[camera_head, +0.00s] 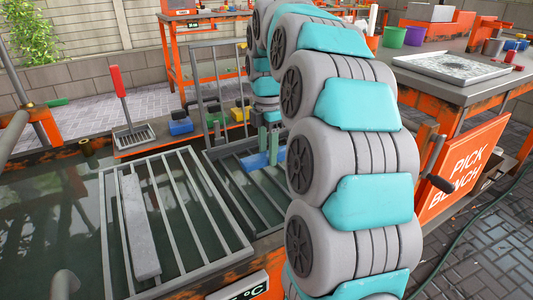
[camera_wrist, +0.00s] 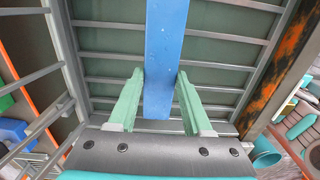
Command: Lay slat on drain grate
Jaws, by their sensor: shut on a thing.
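My gripper (camera_wrist: 162,78) has its two green fingers shut on a blue slat (camera_wrist: 167,35), which runs lengthwise away from me between them. In the head view the gripper (camera_head: 268,142) and part of the blue slat (camera_head: 258,161) show just left of my arm, over a barred metal grate (camera_head: 230,172). The same grate's bars (camera_wrist: 112,42) pass behind the slat in the wrist view. I cannot tell whether the slat touches them. A grey slat (camera_head: 140,228) lies on another barred grate (camera_head: 215,237) at the left. My arm hides part of the right grate.
A raised barred frame (camera_head: 216,80) stands behind the right grate. Blue, green and yellow blocks (camera_head: 180,123) and a red-handled tool (camera_head: 122,98) sit at the back edge. A workbench with a metal tray (camera_head: 450,68) stands right. The left grate is bare beside its slat.

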